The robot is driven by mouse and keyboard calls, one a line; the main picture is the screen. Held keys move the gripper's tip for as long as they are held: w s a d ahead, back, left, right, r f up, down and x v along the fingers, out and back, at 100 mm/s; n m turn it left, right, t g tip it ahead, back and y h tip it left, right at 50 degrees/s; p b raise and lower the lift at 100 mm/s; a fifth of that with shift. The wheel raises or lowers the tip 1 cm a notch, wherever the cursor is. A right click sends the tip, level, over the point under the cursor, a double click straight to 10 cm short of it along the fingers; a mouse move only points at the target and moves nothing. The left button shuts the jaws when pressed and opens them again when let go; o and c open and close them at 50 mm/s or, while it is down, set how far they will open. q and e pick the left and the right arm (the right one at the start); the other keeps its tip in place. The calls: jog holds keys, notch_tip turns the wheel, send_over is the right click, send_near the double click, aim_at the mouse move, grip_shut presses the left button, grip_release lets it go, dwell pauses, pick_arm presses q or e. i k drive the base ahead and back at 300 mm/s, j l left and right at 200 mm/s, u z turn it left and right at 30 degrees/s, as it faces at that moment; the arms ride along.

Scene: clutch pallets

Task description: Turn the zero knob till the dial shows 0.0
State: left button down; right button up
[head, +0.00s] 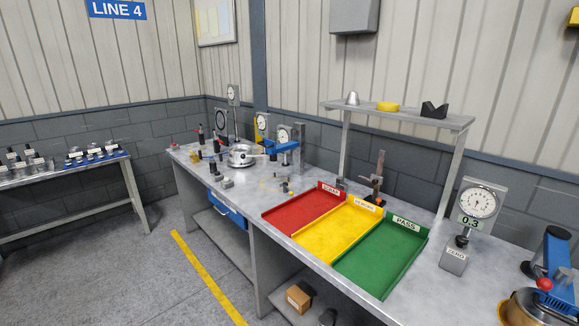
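The dial gauge (479,205) stands at the right of the bench, with a round white face on a grey upright plate. A display under its face (470,221) reads 0.3. Below it is a grey block labelled ZERO (455,259). A small dark round part (462,241) sits just above this block; I cannot tell for certain whether it is the zero knob or the gauge's tip. Neither of my grippers is in view.
Red (303,210), yellow (338,230) and green (384,255) trays lie left of the gauge. A shelf (398,114) stands behind them. A blue fixture with a red ball (545,284) is at the lower right. Bare bench lies in front of the gauge.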

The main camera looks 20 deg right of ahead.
aim_at(461, 240)
jog(key=i+j+z, duration=0.25)
jog(key=z, duration=0.15)
jog(key=i+j+z, duration=0.65)
jog(key=j+z, duration=0.15)
jog(key=i+j+z, duration=0.15)
jog(key=j+z, duration=0.25)
